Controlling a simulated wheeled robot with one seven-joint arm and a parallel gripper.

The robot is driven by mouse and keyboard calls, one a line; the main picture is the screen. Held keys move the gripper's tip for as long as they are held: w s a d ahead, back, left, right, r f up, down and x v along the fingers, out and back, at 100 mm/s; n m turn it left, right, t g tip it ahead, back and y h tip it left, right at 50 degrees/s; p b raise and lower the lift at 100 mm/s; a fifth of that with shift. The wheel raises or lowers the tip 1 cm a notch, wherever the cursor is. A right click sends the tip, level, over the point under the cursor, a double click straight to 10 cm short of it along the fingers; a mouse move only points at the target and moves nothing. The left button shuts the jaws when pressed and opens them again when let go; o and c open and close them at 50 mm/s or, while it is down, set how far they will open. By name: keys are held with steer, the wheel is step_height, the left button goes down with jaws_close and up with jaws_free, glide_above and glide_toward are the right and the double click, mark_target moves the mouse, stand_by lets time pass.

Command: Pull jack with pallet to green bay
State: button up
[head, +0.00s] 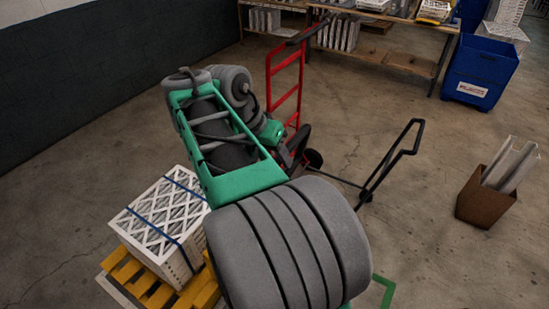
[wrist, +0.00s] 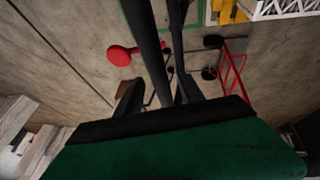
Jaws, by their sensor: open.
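The pallet jack's black handle (head: 405,150) stands tilted at the right of my arm in the head view; my arm hides much of what is low behind it. A yellow wooden pallet (head: 150,285) bears white boxed filters (head: 160,225) bound with blue straps, at the lower left. Green floor lines (head: 387,292) show at the lower right; the bay is mostly hidden. My gripper (head: 298,147) is open, left of and apart from the handle in the picture. Dark bars (wrist: 178,45) cross close before it in the wrist view; I cannot tell if they lie between the fingers.
A red hand truck (head: 286,85) stands behind my gripper. A brown bin (head: 487,200) with filters is at right, a blue bin (head: 480,72) at back right. Shelves (head: 385,62) line the back, a dark wall (head: 80,95) the left. Floor between handle and brown bin is clear.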

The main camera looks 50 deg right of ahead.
steer(key=shift+c, duration=0.5)
jaws_close()
stand_by(0.9)
